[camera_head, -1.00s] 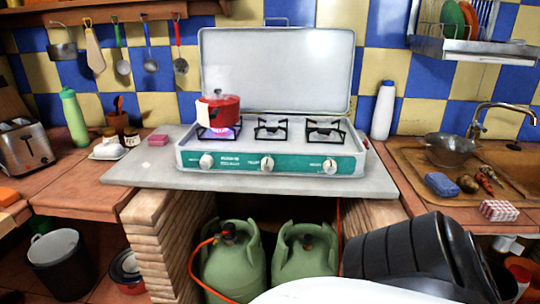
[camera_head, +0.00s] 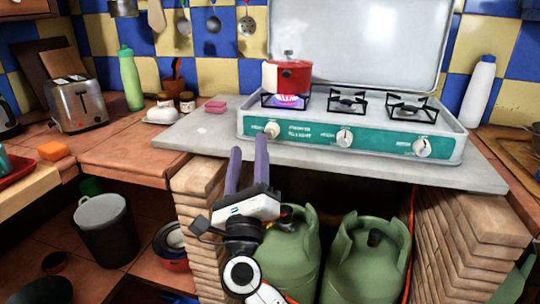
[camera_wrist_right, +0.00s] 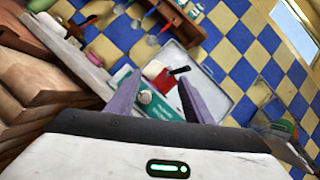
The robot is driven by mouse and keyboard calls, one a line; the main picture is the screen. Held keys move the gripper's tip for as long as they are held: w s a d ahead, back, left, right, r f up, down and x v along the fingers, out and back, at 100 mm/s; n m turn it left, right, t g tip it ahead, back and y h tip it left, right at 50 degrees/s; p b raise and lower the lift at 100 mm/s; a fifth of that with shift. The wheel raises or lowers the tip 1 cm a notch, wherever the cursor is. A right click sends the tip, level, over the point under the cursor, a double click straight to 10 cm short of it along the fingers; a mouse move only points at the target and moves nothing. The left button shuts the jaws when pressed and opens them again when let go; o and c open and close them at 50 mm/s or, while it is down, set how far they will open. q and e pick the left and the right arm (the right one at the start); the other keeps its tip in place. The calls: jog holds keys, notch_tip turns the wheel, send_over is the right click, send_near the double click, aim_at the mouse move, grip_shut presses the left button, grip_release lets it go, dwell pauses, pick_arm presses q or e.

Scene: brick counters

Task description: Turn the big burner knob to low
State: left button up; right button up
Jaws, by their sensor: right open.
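A three-burner camping stove (camera_head: 375,152) with a green front panel stands on the grey counter. Its left knob (camera_head: 272,130) sits below the lit burner (camera_head: 285,100), where a purple-pink flame shows under a red pot (camera_head: 288,76). The middle knob (camera_head: 345,138) and right knob (camera_head: 422,147) are also in view. My right gripper (camera_head: 248,150) is open and empty, in front of and slightly below the left knob. In the right wrist view a white knob (camera_wrist_right: 145,97) shows between my open fingers, apart from them. My left gripper is not in view.
Two green gas bottles (camera_head: 367,257) stand below the counter (camera_head: 200,142) between brick pillars. A toaster (camera_head: 78,104), a green bottle (camera_head: 131,80) and a pink sponge (camera_head: 215,107) are to the left. A white bottle (camera_head: 477,92) stands right of the stove.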

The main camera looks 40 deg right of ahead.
aim_at(269, 134)
jog(key=w+d+f+m+g+b, duration=0.1)
jog(key=w+d+m+g, duration=0.1)
jog(key=w+d+m, duration=0.1)
jog(key=w+d+m+g+b, duration=0.1)
jog(key=w+d+m+g, duration=0.2)
jog(key=m, duration=0.3)
jog(key=w+d+f+m+g+b, duration=0.1)
jog(key=w+d+m+g, duration=0.1)
jog(key=w+d+m, duration=0.1)
jog(key=shift+w+d+f+m, duration=0.15)
jog(key=shift+d+m, duration=0.2)
jog(key=shift+d, duration=0.3)
jog(key=shift+w+d+f+m, duration=0.15)
jog(key=shift+d+m, duration=0.2)
jog(key=shift+d, duration=0.3)
jog(key=c, duration=1)
